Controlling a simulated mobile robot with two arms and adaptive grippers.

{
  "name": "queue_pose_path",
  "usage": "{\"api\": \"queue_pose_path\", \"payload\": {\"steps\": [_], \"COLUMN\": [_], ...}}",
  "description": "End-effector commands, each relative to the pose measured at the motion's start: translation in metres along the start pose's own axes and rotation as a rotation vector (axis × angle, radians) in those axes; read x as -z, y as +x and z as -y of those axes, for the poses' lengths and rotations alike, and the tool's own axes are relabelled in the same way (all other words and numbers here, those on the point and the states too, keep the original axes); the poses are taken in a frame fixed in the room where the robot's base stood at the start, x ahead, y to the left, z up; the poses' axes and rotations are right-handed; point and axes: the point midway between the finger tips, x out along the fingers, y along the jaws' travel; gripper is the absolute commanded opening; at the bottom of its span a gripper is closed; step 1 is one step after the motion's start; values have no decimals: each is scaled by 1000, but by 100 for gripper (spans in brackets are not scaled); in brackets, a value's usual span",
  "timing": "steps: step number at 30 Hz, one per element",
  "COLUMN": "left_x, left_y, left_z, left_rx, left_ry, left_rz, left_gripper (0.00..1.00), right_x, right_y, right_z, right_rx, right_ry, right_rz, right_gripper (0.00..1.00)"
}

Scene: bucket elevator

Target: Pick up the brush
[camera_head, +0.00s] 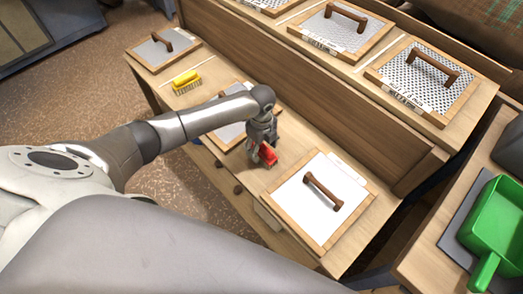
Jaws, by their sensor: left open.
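The brush (186,81), with a yellow back and bristles underneath, lies on the wooden bench toward the upper left. My left gripper (264,155) is above the bench, to the right of and nearer than the brush, and apart from it. It is open and points down. A red part (267,152) shows at its fingers; I cannot tell whether it belongs to the gripper or is a separate thing behind it. My right gripper is not in view.
Framed panels with brown handles lie on the bench: one at the far left (141,57), one partly behind my left arm (227,136), and a white one (293,204) at the right. More mesh panels (420,90) lie on a raised shelf behind. A green scoop (497,222) is at far right.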

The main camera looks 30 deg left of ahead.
Motion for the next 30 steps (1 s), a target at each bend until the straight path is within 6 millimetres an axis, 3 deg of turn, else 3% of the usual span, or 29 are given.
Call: {"api": "queue_pose_path", "payload": {"steps": [5, 18, 30], "left_x": [0, 0, 0], "left_y": [0, -1, -13], "left_z": [0, 0, 1], "left_rx": [0, 0, 3], "left_ry": [0, 0, 0], "left_rz": [0, -1, -1], "left_gripper": [61, 6, 6], "right_x": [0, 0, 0], "right_y": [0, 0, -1], "right_z": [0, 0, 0], "right_rx": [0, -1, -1], "right_ry": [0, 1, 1], "right_rz": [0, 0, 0], "right_gripper": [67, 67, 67]}}
